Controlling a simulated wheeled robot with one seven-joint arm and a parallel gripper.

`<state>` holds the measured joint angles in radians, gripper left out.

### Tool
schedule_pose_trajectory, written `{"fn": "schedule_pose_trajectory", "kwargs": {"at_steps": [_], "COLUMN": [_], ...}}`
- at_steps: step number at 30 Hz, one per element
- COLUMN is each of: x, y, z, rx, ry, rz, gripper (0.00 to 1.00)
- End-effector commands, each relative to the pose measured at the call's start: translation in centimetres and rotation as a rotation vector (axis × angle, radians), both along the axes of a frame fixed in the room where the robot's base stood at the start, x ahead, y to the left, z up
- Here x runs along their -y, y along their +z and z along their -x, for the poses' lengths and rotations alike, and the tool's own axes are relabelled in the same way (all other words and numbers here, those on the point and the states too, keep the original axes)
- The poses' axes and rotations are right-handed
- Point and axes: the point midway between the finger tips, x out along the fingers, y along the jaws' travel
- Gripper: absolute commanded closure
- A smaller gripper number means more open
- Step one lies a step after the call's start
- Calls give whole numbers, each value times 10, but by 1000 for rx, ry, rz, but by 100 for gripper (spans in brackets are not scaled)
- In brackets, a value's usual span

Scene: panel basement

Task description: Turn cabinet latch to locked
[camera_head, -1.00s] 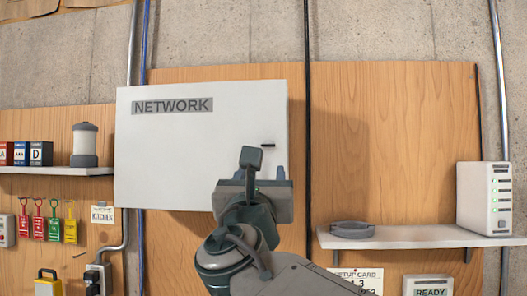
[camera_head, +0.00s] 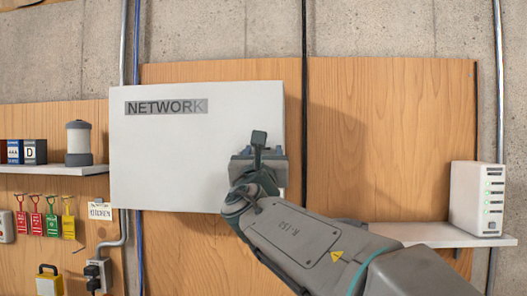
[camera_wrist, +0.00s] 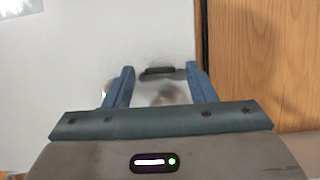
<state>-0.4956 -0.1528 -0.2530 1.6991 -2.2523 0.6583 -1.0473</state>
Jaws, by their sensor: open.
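The white cabinet (camera_head: 180,165) marked NETWORK hangs shut on the wood panel. Its latch (camera_wrist: 158,71), a small dark horizontal bar on a greyish plate, is near the cabinet's right edge. My gripper (camera_head: 261,151) is in front of the cabinet's right side. In the wrist view the open blue fingers (camera_wrist: 160,69) stand left and right of the latch, with gaps on both sides. Whether the fingertips touch the door cannot be told.
A shelf (camera_head: 425,236) at the right carries a white device (camera_head: 478,199) with green lights. A left shelf (camera_head: 55,170) holds a lantern (camera_head: 78,143) and battery boxes (camera_head: 27,152). Coloured tags (camera_head: 52,217) hang below. A black cable (camera_head: 304,120) runs down right of the cabinet.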

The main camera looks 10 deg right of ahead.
Motion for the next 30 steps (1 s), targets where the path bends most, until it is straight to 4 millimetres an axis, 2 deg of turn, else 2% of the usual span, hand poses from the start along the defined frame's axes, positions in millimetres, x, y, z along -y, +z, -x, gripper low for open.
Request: {"fn": "schedule_pose_trajectory", "kwargs": {"at_steps": [4, 9, 20, 30], "x": [0, 0, 0, -2], "y": [0, 0, -2, -4], "z": [0, 0, 0, -1], "rx": [0, 0, 13, 84], "ry": [0, 0, -1, -1], "rz": [0, 0, -38, -252], "gripper": [49, 94, 94, 94]}}
